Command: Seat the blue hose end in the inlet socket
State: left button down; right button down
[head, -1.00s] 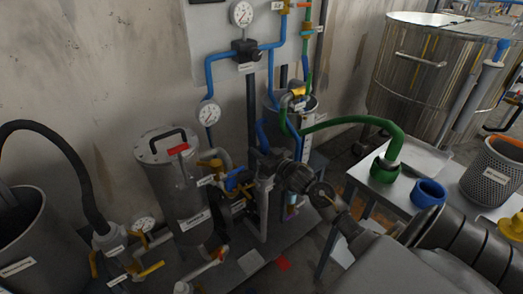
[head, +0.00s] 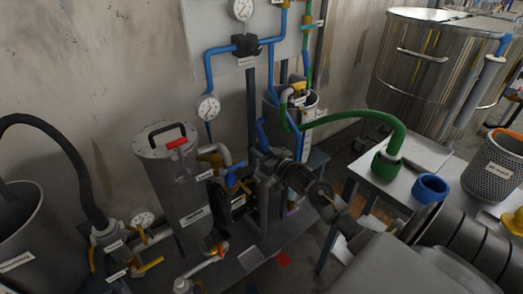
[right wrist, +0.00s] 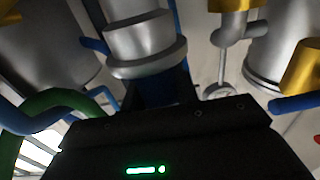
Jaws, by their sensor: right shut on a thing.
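My right gripper (head: 262,187) is at the piping beside the lidded steel vessel, with its arm coming from the lower right. In the right wrist view it is shut on a dark blue piece (right wrist: 160,92), which looks like the blue hose end. Its jaws hide most of it. A grey metal cylinder with a flange (right wrist: 148,62), perhaps the inlet socket, lies straight beyond the blue piece and lines up roughly with it. I cannot tell whether they touch or how deep the blue piece sits. My left gripper is not in view.
The lidded vessel (head: 178,185) with a red handle stands left of the gripper, near a blue valve lever (head: 235,172). A green hose (head: 365,115) runs to a green collar (head: 387,166) on the bench, beside an empty-looking blue ring (head: 431,187). A big steel tank (head: 425,75) stands behind.

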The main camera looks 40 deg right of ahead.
jog(key=shift+f, duration=0.1)
dwell(0.3)
jog(key=shift+f+b, duration=0.55)
jog(key=shift+f, duration=0.2)
jog(key=shift+f, duration=0.5)
jog(key=c, duration=1.1)
grip_release()
jog(key=shift+o, duration=0.7)
jog(key=shift+f, duration=0.15)
